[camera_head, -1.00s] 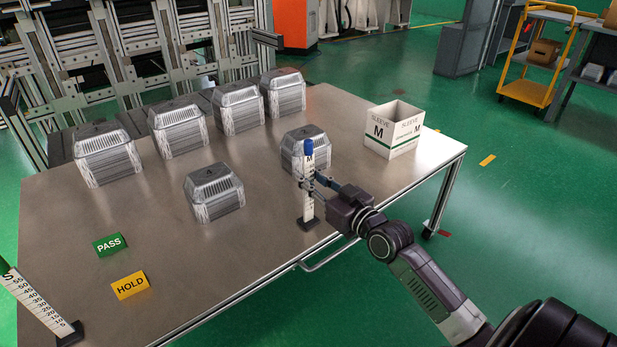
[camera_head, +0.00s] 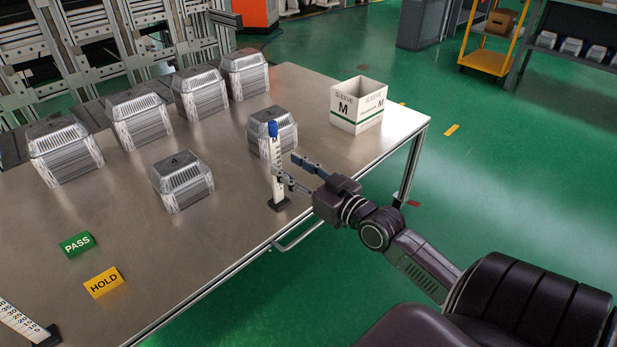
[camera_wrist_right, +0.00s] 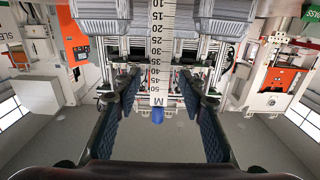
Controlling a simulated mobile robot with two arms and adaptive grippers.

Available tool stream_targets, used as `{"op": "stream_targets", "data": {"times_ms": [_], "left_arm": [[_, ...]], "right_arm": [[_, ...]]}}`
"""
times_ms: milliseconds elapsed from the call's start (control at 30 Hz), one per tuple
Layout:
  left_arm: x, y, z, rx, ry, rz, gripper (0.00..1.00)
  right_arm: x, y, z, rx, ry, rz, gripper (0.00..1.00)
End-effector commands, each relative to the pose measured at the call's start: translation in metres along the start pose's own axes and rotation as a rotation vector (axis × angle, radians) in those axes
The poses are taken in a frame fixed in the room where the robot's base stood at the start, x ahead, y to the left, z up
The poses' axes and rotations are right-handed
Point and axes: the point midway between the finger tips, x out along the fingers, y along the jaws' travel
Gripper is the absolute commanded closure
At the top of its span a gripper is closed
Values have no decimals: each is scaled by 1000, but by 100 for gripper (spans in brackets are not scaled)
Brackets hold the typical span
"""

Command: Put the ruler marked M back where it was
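The ruler marked M (camera_head: 277,162) is white with a blue top. It stands upright on its dark base on the table, near the front edge. In the right wrist view the ruler (camera_wrist_right: 157,45) appears upside down, between and beyond the fingers. My right gripper (camera_head: 287,168) is open beside the ruler, just to its right, with its fingers spread and nothing held. Its fingers also show wide apart in the right wrist view (camera_wrist_right: 158,76). A second white ruler (camera_head: 20,322) with a dark base is partly cut off at the lower left. My left gripper is not in view.
Several stacks of foil trays (camera_head: 182,184) stand on the metal table (camera_head: 190,250); one stack (camera_head: 268,128) is close behind the ruler. A white box marked SLEEVE M (camera_head: 357,110) is at the right.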

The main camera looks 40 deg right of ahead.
Motion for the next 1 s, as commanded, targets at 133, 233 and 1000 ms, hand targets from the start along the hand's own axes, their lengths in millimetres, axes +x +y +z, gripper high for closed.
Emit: {"op": "stream_targets", "data": {"times_ms": [133, 233, 1000], "left_arm": [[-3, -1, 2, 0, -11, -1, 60], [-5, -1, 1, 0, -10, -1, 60], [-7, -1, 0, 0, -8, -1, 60]], "right_arm": [[-24, 0, 1, -2, -4, -1, 62], [-38, -1, 0, -1, -4, -3, 62], [-115, -117, 142, -34, -546, -118, 62]]}}
